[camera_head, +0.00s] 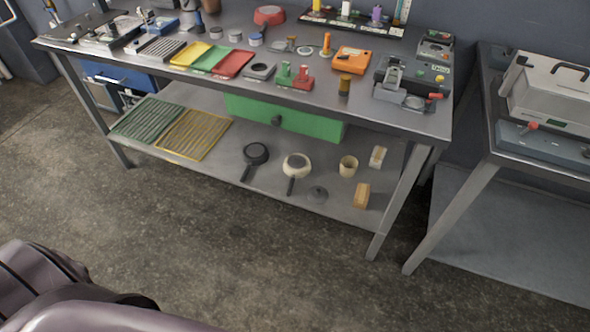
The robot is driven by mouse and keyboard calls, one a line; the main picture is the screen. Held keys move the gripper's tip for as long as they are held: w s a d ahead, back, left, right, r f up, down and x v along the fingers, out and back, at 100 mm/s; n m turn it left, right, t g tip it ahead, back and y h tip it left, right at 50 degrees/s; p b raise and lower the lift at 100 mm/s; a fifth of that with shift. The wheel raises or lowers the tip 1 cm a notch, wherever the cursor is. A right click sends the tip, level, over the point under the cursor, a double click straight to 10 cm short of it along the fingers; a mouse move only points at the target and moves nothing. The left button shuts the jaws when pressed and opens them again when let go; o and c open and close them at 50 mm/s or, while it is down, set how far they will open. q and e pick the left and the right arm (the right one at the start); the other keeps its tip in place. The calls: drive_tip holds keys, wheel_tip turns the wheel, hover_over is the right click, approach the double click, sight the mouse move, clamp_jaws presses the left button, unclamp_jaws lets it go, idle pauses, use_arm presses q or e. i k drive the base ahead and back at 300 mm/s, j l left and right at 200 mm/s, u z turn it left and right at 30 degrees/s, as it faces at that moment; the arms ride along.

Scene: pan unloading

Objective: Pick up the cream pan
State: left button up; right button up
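The cream pan (296,165) rests on the lower shelf of the metal workbench, right of the middle. Its dark handle points down in the picture, toward the shelf's front edge. Nothing covers it. A dark pan (256,154) of similar shape lies to its left with a gap between them. Neither of my grippers shows in the head view. Only parts of my own body show at the lower left, well away from the pan.
On the lower shelf (222,176) are a round lid (317,194), a beige cup (348,166), wooden blocks (362,194), and green and yellow racks (194,135). A green drawer (283,118) hangs above the pans. The cluttered tabletop overhangs the shelf. The floor in front is clear.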

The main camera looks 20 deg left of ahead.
sight(296, 165)
drive_tip(key=i+j+z, duration=0.1)
drive_tip(key=j, duration=0.25)
drive_tip(key=i+j, duration=0.2)
drive_tip(key=j, duration=0.2)
drive_tip(key=i+j+z, duration=0.15)
drive_tip(key=j, duration=0.2)
drive_tip(key=i+j, duration=0.1)
drive_tip(key=j, duration=0.25)
drive_tip(key=i+j+z, duration=0.15)
drive_tip(key=j, duration=0.25)
drive_tip(key=k, duration=0.05)
